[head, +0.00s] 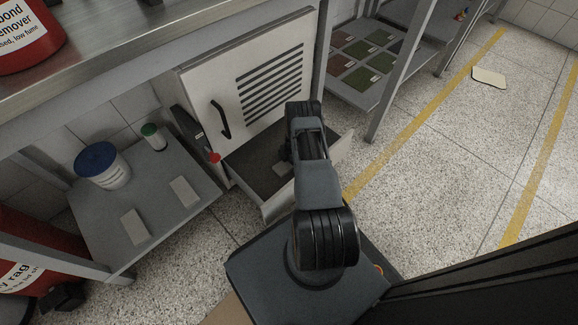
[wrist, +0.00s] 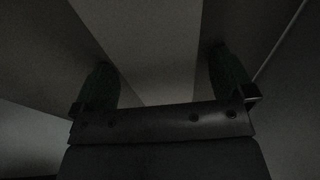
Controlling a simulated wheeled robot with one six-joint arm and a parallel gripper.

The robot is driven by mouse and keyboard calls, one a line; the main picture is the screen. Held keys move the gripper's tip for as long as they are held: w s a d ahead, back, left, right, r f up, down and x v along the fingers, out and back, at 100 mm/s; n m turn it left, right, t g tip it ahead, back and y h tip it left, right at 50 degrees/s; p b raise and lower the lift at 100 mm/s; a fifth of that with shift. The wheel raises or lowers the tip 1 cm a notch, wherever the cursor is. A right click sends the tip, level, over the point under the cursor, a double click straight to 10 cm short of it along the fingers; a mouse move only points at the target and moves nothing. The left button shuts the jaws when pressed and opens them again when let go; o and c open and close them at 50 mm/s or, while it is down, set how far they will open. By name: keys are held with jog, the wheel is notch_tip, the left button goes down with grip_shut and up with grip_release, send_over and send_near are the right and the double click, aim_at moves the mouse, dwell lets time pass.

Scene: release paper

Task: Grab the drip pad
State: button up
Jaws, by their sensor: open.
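My gripper (wrist: 164,78) is open in the dark wrist view, its two greenish fingers apart. A paler grey surface (wrist: 150,40) shows between and beyond them; I cannot tell if it is a pad or part of the drawer, nor whether the fingers touch it. In the head view my arm reaches into the pulled-out drawer (head: 255,163) under the louvred cabinet door, and it hides most of the gripper. I cannot tell which thing is the drip pad.
A cabinet door (head: 262,75) with a black handle rises behind the drawer. A low grey shelf (head: 165,215) at left holds a blue-lidded tub (head: 102,165), a green-capped can (head: 153,137) and flat blocks. A cream flat piece (head: 489,77) lies on the open floor at right.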

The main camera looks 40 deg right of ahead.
jog(key=c, duration=1)
jog(key=shift+r, duration=0.1)
